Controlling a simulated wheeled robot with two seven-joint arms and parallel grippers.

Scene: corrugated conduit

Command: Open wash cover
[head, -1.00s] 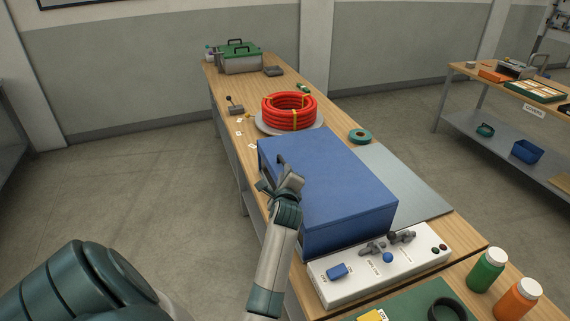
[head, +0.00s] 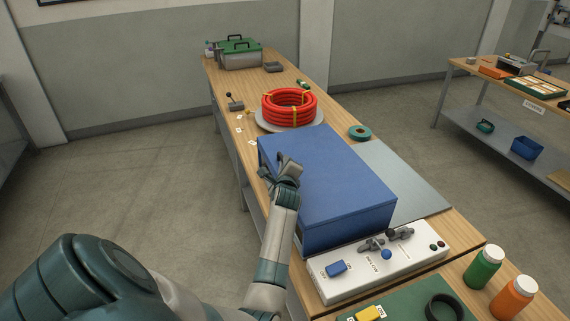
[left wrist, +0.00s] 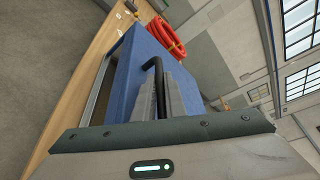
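The wash cover is the large blue lid (head: 335,185) of a box on the bench, and it lies closed and flat. Its black handle (left wrist: 157,72) stands at the near left edge; in the head view my fingers mostly hide it. My left gripper (head: 279,172) is at that handle. In the left wrist view, its two grey fingers (left wrist: 160,95) lie close on either side of the black bar, and they look shut on it. My right gripper is in neither view.
A white control panel (head: 330,292) with a blue switch and knobs adjoins the box. A red conduit coil (head: 290,108) lies behind it, with green tape (head: 359,133) nearby. A grey sheet (head: 400,178) lies right of the box. Green (head: 484,268) and orange (head: 513,298) bottles stand front right.

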